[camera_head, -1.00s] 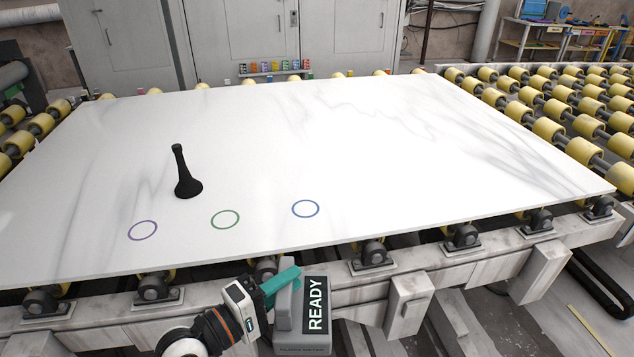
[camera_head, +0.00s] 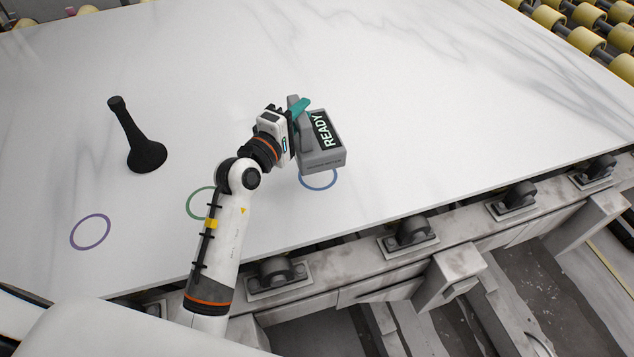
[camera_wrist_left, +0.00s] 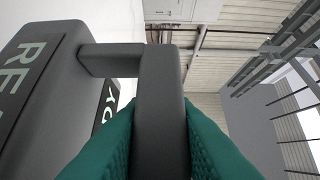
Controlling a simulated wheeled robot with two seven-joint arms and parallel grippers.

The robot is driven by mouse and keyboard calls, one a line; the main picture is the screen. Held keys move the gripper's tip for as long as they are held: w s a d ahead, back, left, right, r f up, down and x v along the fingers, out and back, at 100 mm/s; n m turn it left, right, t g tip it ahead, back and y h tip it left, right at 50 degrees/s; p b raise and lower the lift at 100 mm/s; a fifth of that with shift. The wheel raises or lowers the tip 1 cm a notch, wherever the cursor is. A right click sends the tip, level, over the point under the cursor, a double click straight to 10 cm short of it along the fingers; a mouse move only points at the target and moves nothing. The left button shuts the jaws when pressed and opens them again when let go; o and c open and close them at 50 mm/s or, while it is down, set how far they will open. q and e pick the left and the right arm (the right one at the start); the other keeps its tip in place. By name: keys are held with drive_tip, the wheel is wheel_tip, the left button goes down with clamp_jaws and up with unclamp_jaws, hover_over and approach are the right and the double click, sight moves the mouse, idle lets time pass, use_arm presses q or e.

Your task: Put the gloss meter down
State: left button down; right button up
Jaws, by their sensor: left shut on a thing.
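The gloss meter (camera_head: 322,150) is a grey box with a dark panel reading READY and a handle on its left side. My left gripper (camera_head: 298,112), with teal fingers, is shut on that handle. In the left wrist view the teal fingertips (camera_wrist_left: 160,140) press on both sides of the grey handle (camera_wrist_left: 160,90), with the meter's body (camera_wrist_left: 45,90) at left. The meter is over the white slab (camera_head: 420,110), covering part of the blue ring (camera_head: 319,183). I cannot tell whether it touches the slab. My right gripper is not in view.
A black flared stand (camera_head: 140,145) is upright on the slab at left. A purple ring (camera_head: 90,232) and a green ring (camera_head: 200,203) are marked near the front edge. The slab's right and back are clear. Rollers and a frame (camera_head: 410,240) lie along the front.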

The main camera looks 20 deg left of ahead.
use_arm(q)
drive_tip(key=shift+w+d+f, duration=0.3)
drive_tip(key=shift+w, duration=0.1)
wheel_tip(320, 180, down, 5)
drive_tip(key=shift+f+b, duration=0.1)
drive_tip(key=shift+b, duration=0.35)
drive_tip(key=shift+f, duration=0.5)
wheel_tip(320, 180, down, 3)
drive_tip(key=shift+f+b, duration=0.1)
drive_tip(key=shift+b, duration=0.45)
drive_tip(key=c, duration=1.2)
unclamp_jaws()
drive_tip(key=shift+f, duration=0.1)
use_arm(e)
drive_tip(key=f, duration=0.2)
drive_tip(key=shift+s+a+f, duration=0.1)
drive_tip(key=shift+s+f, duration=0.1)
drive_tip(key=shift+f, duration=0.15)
